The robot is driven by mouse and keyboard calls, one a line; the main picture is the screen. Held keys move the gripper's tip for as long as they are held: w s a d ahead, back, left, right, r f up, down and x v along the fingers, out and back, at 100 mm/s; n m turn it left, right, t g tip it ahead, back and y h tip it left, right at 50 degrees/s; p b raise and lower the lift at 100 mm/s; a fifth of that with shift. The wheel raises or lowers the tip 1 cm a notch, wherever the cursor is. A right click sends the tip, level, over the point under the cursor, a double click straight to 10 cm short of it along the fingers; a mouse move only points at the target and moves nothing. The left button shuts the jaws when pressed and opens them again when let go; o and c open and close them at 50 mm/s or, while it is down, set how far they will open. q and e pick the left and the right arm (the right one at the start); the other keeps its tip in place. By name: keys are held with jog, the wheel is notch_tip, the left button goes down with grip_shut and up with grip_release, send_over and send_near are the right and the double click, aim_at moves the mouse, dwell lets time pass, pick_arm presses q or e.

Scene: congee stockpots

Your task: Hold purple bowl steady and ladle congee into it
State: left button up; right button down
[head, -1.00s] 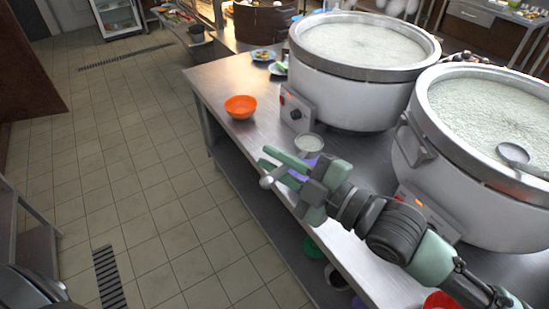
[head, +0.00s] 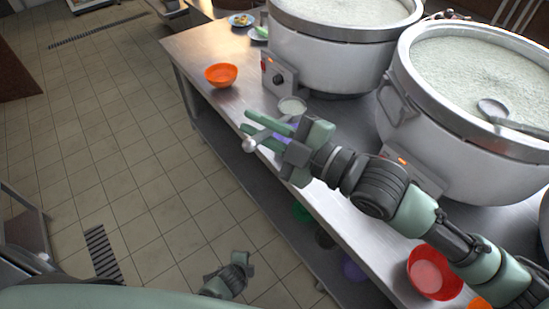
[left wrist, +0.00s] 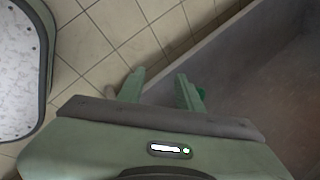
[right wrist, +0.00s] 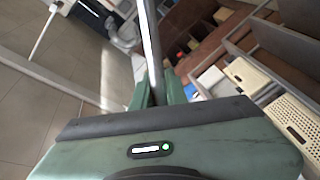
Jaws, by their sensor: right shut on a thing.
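My right gripper (head: 263,128) is shut on a metal handle (right wrist: 150,45) above the counter's front edge. The handle's rounded end (head: 249,146) sticks out at the fingers. A small round cup with pale congee (head: 291,106) shows just behind the fingers; it looks like the ladle's cup, but its join to the handle is hidden. The purple bowl (head: 275,138) is mostly hidden behind my right gripper, with only purple patches showing. My left gripper (left wrist: 160,88) is open and empty, low in front of the counter; it shows at the bottom of the head view.
Two large congee pots (head: 335,60) (head: 440,150) stand on the steel counter (head: 200,45). Another ladle (head: 492,107) rests in the nearer pot. An orange bowl (head: 221,74) and a red bowl (head: 433,272) are on the counter. Bowls sit on the lower shelf. The floor is open at left.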

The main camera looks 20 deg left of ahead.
pick_arm(q)
jog(key=w+d+r+m+t+y, duration=0.1)
jog(key=w+d+r+m+t, duration=0.2)
jog(key=w+r, duration=0.6)
jog(key=w+r+m+t, duration=0.2)
jog(key=w+r+m, duration=0.3)
jog(key=r, duration=0.9)
jog(key=w+d+r+m+t+y, duration=0.1)
jog(key=w+d+r+m+t, duration=0.15)
jog(key=w+r+m, duration=0.6)
jog(key=w+a+n, duration=0.1)
jog(key=w, duration=0.2)
jog(key=w+f+n, duration=0.1)
jog(key=w, duration=0.2)
jog(key=w+a+n, duration=0.1)
jog(key=w+n, duration=0.1)
jog(key=w, duration=0.1)
jog(key=shift+a+f+t, duration=0.2)
jog(key=shift+a+t, duration=0.05)
jog(key=shift+a, duration=0.05)
grip_shut()
jog(key=shift+s, duration=0.1)
